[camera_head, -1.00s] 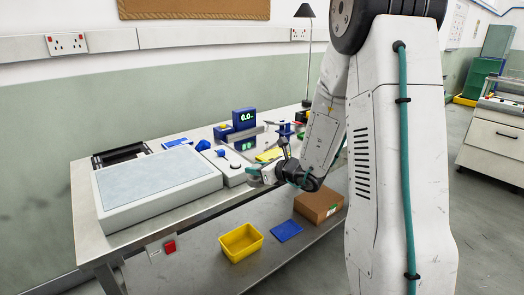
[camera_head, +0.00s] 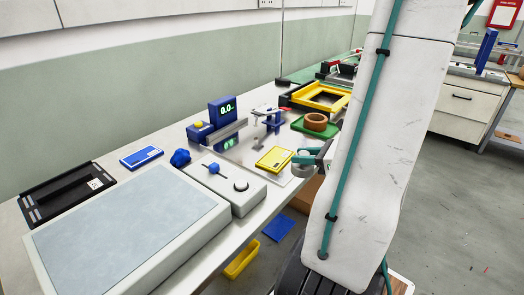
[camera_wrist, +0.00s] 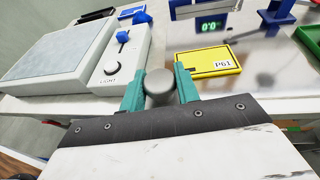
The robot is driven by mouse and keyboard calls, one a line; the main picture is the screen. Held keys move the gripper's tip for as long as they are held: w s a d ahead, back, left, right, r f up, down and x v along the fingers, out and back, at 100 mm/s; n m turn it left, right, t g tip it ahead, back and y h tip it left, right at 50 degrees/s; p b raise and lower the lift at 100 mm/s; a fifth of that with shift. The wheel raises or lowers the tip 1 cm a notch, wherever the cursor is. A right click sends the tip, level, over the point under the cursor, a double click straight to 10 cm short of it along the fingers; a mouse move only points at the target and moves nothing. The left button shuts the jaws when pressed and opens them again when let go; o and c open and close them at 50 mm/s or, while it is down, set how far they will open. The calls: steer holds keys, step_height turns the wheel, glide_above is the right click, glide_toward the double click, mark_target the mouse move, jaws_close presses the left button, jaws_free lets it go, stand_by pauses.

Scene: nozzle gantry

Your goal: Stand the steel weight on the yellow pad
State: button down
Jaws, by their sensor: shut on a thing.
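The steel weight (camera_wrist: 159,85) is a short grey cylinder between the teal fingers of my gripper (camera_wrist: 159,92), which is shut on it. In the wrist view the yellow pad (camera_wrist: 207,62), labelled P61, lies flat beyond the weight and to its right, apart from it. In the head view the yellow pad (camera_head: 274,159) lies near the bench's front edge. My gripper (camera_head: 310,158) is just right of it, with the grey weight (camera_head: 303,171) partly showing. The weight's underside is hidden.
A grey control box (camera_head: 225,185) with knobs and a large pale panel (camera_head: 130,235) are left of the pad. A blue display unit (camera_head: 222,110) and a blue stand (camera_head: 273,122) are behind it. A green tray (camera_head: 315,128) with a brown ring is at right.

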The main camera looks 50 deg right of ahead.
steer(key=w+d, duration=0.2)
steer(key=w, duration=0.3)
steer(key=w+d+f, duration=0.1)
steer(key=w+d, duration=0.1)
steer(key=w, duration=0.2)
steer(key=w+d, duration=0.2)
steer(key=w, duration=0.3)
steer(key=shift+w+f, duration=0.15)
steer(key=shift+w, duration=0.15)
steer(key=shift+w+f, duration=0.15)
steer(key=shift+f, duration=1.6)
steer(key=shift+f, duration=0.2)
steer(key=c, duration=1)
jaws_free()
steer(key=shift+c, duration=0.2)
steer(key=shift+r, duration=0.15)
